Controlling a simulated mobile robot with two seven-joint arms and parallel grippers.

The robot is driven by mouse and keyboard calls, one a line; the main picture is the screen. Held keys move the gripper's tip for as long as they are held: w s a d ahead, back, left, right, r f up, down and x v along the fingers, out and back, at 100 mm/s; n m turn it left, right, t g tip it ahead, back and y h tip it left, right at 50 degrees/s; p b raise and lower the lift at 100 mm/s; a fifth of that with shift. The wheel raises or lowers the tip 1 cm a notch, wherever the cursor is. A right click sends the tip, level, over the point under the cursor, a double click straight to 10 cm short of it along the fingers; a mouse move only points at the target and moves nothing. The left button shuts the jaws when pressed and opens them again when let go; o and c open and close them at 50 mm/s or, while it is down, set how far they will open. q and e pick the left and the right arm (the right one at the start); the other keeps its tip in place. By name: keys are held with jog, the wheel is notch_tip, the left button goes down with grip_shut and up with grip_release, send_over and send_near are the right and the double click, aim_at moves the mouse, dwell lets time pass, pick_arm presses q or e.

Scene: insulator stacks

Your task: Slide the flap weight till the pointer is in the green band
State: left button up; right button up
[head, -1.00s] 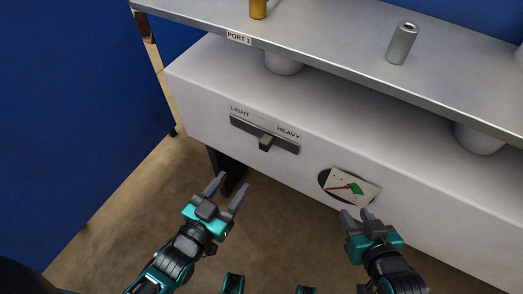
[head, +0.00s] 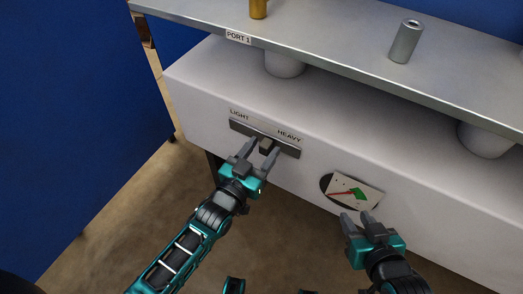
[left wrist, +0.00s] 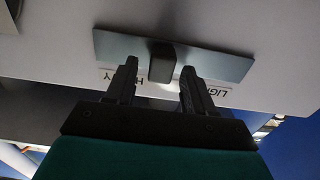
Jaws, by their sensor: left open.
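The flap weight is a dark slider knob (head: 266,145) near the middle of a dark rail (head: 288,149) labelled LIGHT at left and HEAVY at right. My left gripper (head: 259,152) is open, with one finger on each side of the knob. In the left wrist view the knob (left wrist: 162,62) stands between the two fingers (left wrist: 157,75), with gaps on both sides. The gauge (head: 352,191) shows a red pointer (head: 342,193) to the left of a green band (head: 359,193). My right gripper (head: 357,221) is by the gauge's lower edge, its fingers close together; whether it is shut is unclear.
A metal shelf (head: 330,50) labelled PORT 1 overhangs the white cabinet front (head: 200,95). A gold cylinder (head: 258,9) and a grey cylinder (head: 405,41) stand on it. A blue wall (head: 80,110) is at left. The floor below is open.

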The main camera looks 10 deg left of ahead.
pick_arm(q)
jog(key=shift+w, duration=0.15)
jog(key=shift+c, duration=0.2)
grip_shut()
dwell(0.5)
